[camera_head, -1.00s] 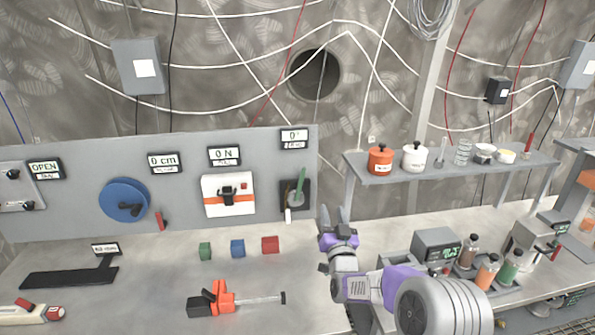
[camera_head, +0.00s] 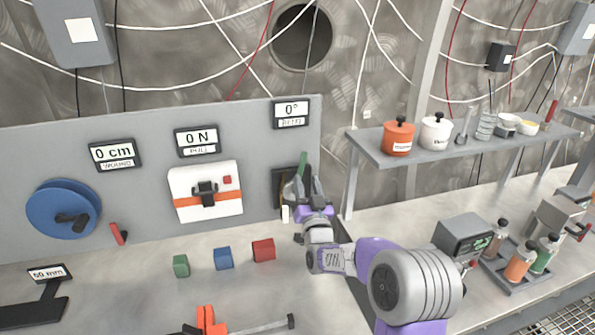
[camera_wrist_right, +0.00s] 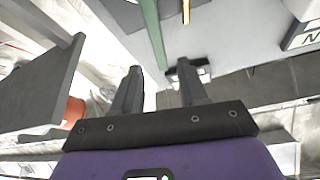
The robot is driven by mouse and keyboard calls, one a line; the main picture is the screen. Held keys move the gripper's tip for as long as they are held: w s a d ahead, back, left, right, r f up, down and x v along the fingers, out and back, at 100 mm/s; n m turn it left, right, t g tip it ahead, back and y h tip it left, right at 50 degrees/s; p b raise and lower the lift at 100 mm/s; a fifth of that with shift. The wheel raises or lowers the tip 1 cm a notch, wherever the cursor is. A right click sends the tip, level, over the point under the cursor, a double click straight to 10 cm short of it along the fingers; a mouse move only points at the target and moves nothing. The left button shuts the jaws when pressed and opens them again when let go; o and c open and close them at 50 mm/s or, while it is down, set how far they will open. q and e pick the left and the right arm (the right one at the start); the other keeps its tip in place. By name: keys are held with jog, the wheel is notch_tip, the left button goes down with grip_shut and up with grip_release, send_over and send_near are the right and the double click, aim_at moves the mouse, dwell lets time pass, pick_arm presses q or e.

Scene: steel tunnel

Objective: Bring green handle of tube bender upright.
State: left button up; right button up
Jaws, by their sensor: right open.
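The tube bender is on the right end of the grey upright panel, on a dark plate (camera_head: 278,188). Its green handle (camera_head: 302,160) shows only at its top end, and my right gripper hides the rest. A pale rod (camera_head: 285,213) hangs below. The display (camera_head: 291,114) above reads 0°. My right gripper (camera_head: 304,186) is open, with its fingers up in front of the bender. In the right wrist view the green handle (camera_wrist_right: 152,32) runs down toward the space between the open fingers (camera_wrist_right: 159,78). I cannot tell whether they touch it. My left gripper is out of view.
A shelf (camera_head: 450,150) with orange and white pots stands right of the panel. Green, blue and red blocks (camera_head: 263,250) lie on the bench below. A white box (camera_head: 205,190) and blue reel (camera_head: 62,210) are on the panel. Bottles (camera_head: 520,262) stand at right.

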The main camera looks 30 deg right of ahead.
aim_at(302, 165)
jog(key=shift+w+d+r, duration=0.15)
jog(key=shift+w+r, duration=0.05)
jog(key=shift+w, duration=0.2)
jog(key=shift+p+x, duration=0.3)
jog(key=shift+x, duration=2.95)
jog(key=shift+c, duration=0.4)
grip_shut()
